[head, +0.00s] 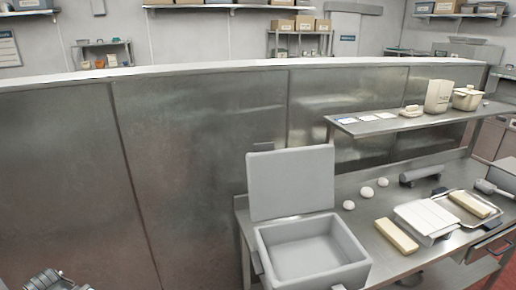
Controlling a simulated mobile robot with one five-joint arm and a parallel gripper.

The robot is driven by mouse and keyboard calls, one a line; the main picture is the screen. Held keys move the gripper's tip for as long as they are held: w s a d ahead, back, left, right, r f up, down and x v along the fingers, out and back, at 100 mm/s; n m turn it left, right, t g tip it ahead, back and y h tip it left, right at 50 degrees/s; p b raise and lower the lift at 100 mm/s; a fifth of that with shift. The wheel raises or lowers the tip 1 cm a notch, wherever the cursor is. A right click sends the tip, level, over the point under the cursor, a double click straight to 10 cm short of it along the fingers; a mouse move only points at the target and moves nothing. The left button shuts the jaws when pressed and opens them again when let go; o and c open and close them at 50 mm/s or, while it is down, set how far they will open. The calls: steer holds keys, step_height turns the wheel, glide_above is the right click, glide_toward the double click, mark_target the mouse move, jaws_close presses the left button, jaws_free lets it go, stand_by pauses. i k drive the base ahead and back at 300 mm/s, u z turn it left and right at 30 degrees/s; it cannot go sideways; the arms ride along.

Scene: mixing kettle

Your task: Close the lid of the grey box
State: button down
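The grey box (356,250) stands at the left end of the steel table, its near side cut off by the picture's bottom edge. Its lid (290,183) is open and stands up nearly vertical along the box's back edge. The inside of the box shows bare grey walls and floor, with nothing in it. No fingers of my gripper can be made out in the head view. A small dark mechanical part shows at the bottom left corner, apart from the box; I cannot tell what it is.
On the steel table (364,229), right of the box, lie several white round pieces (367,192), a pale yellow block (396,235), a white slatted item (426,218) and a metal tray (485,219). A raised shelf (345,128) runs behind. A tall steel partition (200,150) stands behind and left.

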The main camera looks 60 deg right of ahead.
mark_target(283, 183)
steer(key=z, duration=0.05)
steer(key=i, duration=0.9)
steer(key=u, duration=0.05)
